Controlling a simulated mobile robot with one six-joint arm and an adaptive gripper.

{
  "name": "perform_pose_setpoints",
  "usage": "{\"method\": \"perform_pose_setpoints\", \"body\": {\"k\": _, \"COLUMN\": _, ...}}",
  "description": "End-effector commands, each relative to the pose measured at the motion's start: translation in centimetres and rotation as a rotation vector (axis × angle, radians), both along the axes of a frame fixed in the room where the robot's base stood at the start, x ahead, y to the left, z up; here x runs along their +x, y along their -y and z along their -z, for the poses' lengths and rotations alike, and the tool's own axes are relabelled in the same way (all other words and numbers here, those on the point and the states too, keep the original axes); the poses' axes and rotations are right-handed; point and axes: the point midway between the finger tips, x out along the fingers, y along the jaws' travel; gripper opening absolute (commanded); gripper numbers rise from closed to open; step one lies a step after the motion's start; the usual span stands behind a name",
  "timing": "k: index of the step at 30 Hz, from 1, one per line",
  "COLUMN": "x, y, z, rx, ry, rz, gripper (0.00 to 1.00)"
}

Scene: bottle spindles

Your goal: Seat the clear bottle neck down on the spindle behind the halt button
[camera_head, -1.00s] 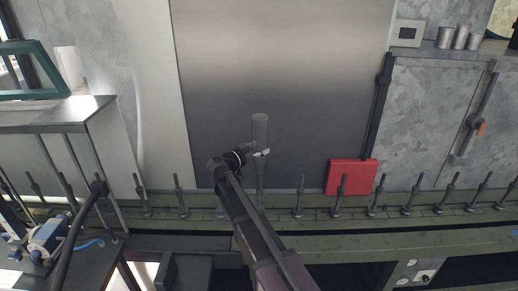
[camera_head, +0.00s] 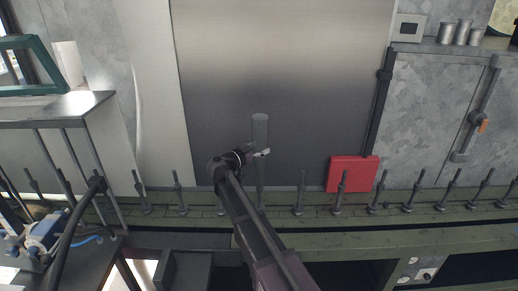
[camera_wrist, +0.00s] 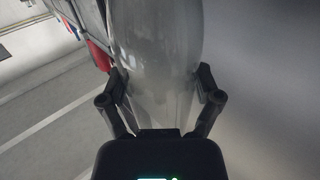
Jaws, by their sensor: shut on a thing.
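The clear bottle (camera_head: 260,130) looks greyish and see-through, and stands upright with its wide body at the top. My gripper (camera_head: 258,152) is shut on it below the wide part, in front of the steel panel. In the wrist view the bottle (camera_wrist: 158,45) narrows between the two fingers (camera_wrist: 160,92). A spindle (camera_head: 261,190) shows below the bottle; whether they touch I cannot tell. Spindles stand in a row along the green rail, such as one (camera_head: 410,195) at the right. A small panel (camera_head: 426,273) at the front right may carry the halt button; it is too small to tell.
A red box (camera_head: 353,173) stands behind the row, right of my gripper. A metal table (camera_head: 60,112) and a blue device (camera_head: 45,235) are at the left. Metal cups (camera_head: 460,36) stand on a ledge at the upper right. The green rail (camera_head: 330,213) runs across.

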Motion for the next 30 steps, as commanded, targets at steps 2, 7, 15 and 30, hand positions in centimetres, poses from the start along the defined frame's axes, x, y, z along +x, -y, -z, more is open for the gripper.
{"method": "perform_pose_setpoints", "body": {"k": 2, "x": 0.01, "y": 0.01, "z": 0.36, "rx": -0.001, "ry": 0.001, "rz": 0.000, "gripper": 0.21}}
{"method": "perform_pose_setpoints", "body": {"k": 7, "x": 0.00, "y": 0.02, "z": 0.75, "rx": -0.001, "ry": 0.001, "rz": 0.000, "gripper": 0.21}}
{"method": "perform_pose_setpoints", "body": {"k": 15, "x": 0.01, "y": 0.04, "z": 0.83, "rx": -0.001, "ry": 0.001, "rz": 0.000, "gripper": 0.21}}
{"method": "perform_pose_setpoints", "body": {"k": 30, "x": 0.01, "y": 0.06, "z": 0.85, "rx": 0.000, "ry": 0.000, "rz": 0.001, "gripper": 1.00}}
